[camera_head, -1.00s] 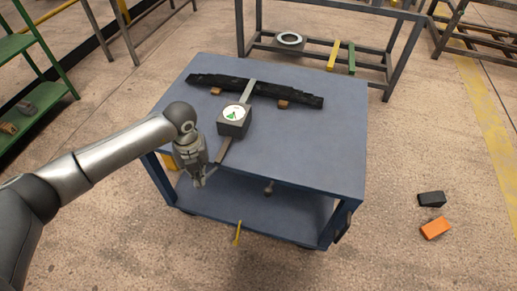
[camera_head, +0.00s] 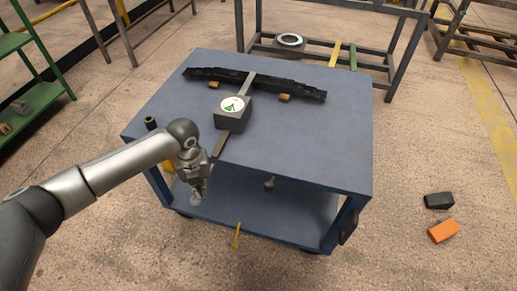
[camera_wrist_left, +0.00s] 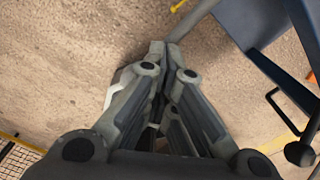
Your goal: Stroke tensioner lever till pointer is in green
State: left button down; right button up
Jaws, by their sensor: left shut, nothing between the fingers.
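The tensioner is a dark box (camera_head: 233,113) on the blue cart top. Its white dial (camera_head: 232,104) has a green patch; the pointer is too small to read. The lever (camera_head: 221,144), a flat brownish bar, slants from the box toward the cart's front edge. A grey strap (camera_head: 247,84) runs from the box over the dark leaf spring (camera_head: 290,88). My left gripper (camera_head: 197,198) is shut and empty, pointing down by the front edge, left of and below the lever's end. In the wrist view its fingertips (camera_wrist_left: 158,47) meet beside a grey bar; I cannot tell whether they touch it.
The blue cart (camera_head: 320,150) has a lower shelf (camera_head: 270,212). A dark cylinder (camera_head: 150,123) stands at its left edge. Green shelving (camera_head: 35,60) is at left, a metal rack (camera_head: 390,70) behind. Black (camera_head: 438,201) and orange (camera_head: 444,231) blocks lie on the floor at right.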

pick_arm(q)
notch_tip(320, 180, down, 7)
jog(key=b, duration=0.5)
notch_tip(320, 180, up, 18)
jog(key=p, duration=1.3)
jog(key=shift+r+p, duration=0.1)
jog(key=shift+p, duration=0.2)
